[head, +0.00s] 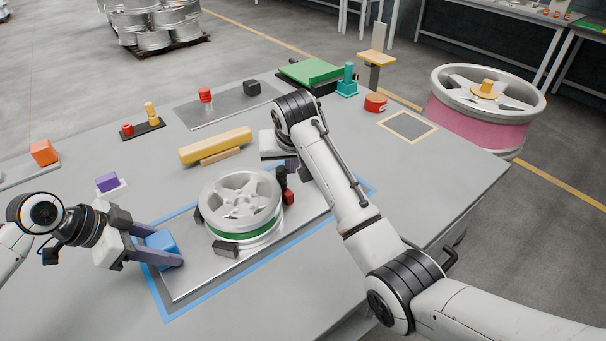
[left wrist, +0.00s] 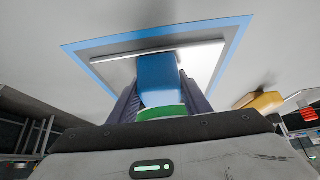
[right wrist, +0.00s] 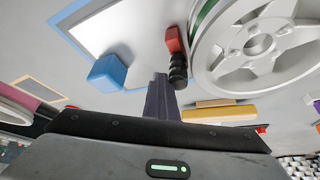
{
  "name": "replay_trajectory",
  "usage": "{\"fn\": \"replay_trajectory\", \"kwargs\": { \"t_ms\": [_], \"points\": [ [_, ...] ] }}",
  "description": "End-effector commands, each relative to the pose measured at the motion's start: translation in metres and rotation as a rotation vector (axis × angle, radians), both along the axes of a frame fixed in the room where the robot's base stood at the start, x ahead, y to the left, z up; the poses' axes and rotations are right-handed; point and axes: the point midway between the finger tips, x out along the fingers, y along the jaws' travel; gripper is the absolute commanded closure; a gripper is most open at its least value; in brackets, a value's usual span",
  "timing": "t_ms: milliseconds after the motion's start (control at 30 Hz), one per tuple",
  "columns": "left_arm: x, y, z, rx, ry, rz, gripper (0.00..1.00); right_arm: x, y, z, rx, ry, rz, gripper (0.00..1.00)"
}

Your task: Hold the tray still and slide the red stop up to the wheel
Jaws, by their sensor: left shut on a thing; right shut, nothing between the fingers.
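The silver tray (head: 190,283) lies inside a blue tape outline on the table. The silver wheel (head: 240,200) with a green band lies flat on it, and also shows in the right wrist view (right wrist: 260,45). My left gripper (head: 168,249) is shut on the blue block (left wrist: 158,78) at the tray's left end. The red stop (head: 289,197) is right of the wheel, with a black ribbed knob (right wrist: 178,72). Whether it touches the wheel is unclear. My right gripper (right wrist: 161,80) is shut and empty beside the knob, apparently apart from it; my arm partly hides it in the head view.
Another blue block (right wrist: 107,73) stands at the tray's other end. Dark blocks (head: 226,249) sit against the wheel. A yellow bar (head: 215,145) lies behind the wheel. A purple block (head: 107,182) is behind my left gripper. The table front is clear.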

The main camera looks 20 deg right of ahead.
Motion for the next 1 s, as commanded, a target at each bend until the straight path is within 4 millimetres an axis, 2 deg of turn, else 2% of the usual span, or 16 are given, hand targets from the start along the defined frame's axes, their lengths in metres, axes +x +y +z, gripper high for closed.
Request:
{"fn": "replay_trajectory", "kwargs": {
  "t_ms": [33, 467, 1000],
  "points": [
    [0.002, -0.006, 0.005, -0.016, -0.012, -0.002, 1.0, -0.004, 0.005, -0.008, 0.007, 0.017, 0.008, 1.0],
    [0.002, -0.006, 0.006, -0.016, -0.013, -0.005, 1.0, 0.002, -0.011, -0.007, 0.001, 0.015, 0.001, 1.0],
    [0.002, -0.003, 0.005, -0.011, -0.008, -0.001, 1.0, 0.004, -0.011, 0.039, 0.002, 0.003, 0.0, 1.0]
  ]
}}
